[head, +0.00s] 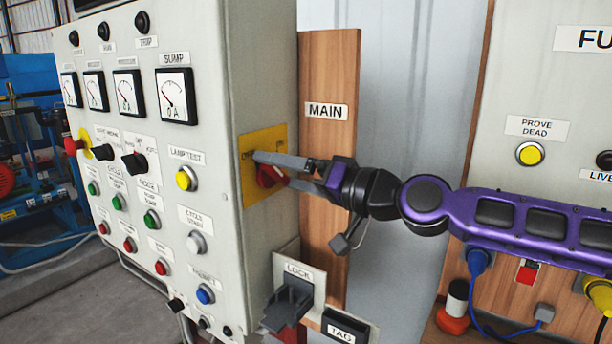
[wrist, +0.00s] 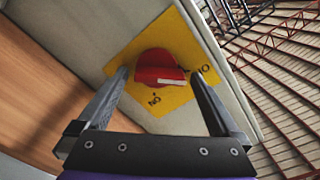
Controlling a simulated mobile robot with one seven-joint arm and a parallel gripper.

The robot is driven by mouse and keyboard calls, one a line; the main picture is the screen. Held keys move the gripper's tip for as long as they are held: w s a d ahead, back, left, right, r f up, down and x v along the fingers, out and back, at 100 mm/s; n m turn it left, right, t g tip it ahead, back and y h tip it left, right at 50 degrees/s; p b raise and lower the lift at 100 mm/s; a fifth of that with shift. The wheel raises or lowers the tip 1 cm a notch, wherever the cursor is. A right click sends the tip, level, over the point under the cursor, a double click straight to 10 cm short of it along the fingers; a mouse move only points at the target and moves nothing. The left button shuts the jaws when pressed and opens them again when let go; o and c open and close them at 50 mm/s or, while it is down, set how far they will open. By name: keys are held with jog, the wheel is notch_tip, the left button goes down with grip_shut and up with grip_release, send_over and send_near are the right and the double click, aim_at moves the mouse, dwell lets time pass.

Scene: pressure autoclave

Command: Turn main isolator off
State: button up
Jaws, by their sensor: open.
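The main isolator is a red rotary knob (head: 268,176) on a yellow plate (head: 250,143) on the side wall of the grey control panel, left of the MAIN label. In the wrist view the knob (wrist: 158,66) has a white mark on its lower part. An ON label (wrist: 154,98) shows below the knob, and a partly hidden label beginning with O lies to the right, behind a finger. My gripper (wrist: 160,78) is open, its fingers either side of the knob with gaps visible. In the head view my gripper (head: 274,168) partly covers the knob.
The panel front (head: 120,165) carries gauges, buttons and switches. A LOCK holder (head: 288,302) and TAG box (head: 347,327) sit below my gripper. A second panel (head: 550,100) with a PROVE DEAD button stands at right. A wooden board (head: 326,75) backs the MAIN label.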

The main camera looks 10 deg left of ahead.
jog(key=v, duration=1.7)
jog(key=shift+d, duration=0.1)
